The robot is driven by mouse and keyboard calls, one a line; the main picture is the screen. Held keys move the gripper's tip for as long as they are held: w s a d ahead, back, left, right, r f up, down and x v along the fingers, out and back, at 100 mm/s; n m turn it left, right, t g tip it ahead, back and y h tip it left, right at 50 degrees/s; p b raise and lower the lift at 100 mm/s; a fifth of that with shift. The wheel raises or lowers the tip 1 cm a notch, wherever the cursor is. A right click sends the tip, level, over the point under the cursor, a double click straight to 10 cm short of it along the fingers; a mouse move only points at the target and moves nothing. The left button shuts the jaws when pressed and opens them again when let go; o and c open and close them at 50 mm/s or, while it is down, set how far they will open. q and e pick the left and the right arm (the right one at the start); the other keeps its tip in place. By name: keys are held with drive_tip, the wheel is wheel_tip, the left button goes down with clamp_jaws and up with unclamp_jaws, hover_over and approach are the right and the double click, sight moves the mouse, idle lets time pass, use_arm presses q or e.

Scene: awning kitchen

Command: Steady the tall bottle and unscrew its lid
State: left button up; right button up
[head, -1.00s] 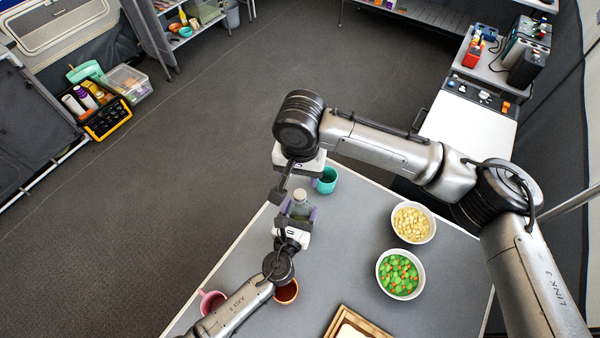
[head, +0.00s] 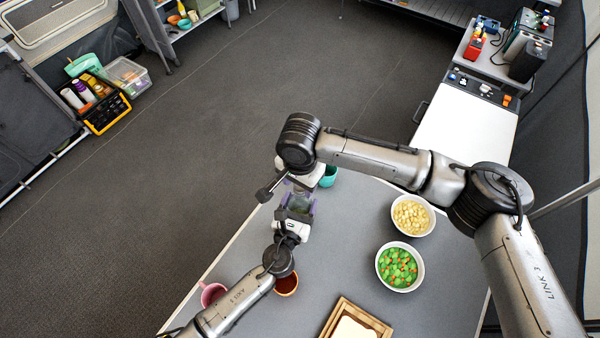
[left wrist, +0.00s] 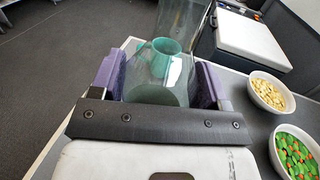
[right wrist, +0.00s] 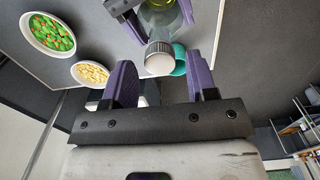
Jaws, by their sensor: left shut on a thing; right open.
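The tall bottle is clear glass; its body (left wrist: 150,92) stands between the purple fingers of my left gripper (left wrist: 158,85), which is shut on it. The bottle's pale round lid (right wrist: 160,60) shows in the right wrist view, in the gap between the fingertips of my right gripper (right wrist: 162,68). That gripper is open, with a finger on each side of the lid; I cannot tell whether either touches it. In the head view my right gripper (head: 287,184) hangs above my left gripper (head: 297,214) and hides the lid.
A teal mug (head: 329,176) stands close behind the bottle. A pink mug (head: 212,294) and a bowl of dark red sauce (head: 286,284) are near my left arm. Bowls of pale pieces (head: 412,216) and green vegetables (head: 399,267), and a wooden tray (head: 341,307), are to the right.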

drive_tip(key=shift+f, duration=0.6)
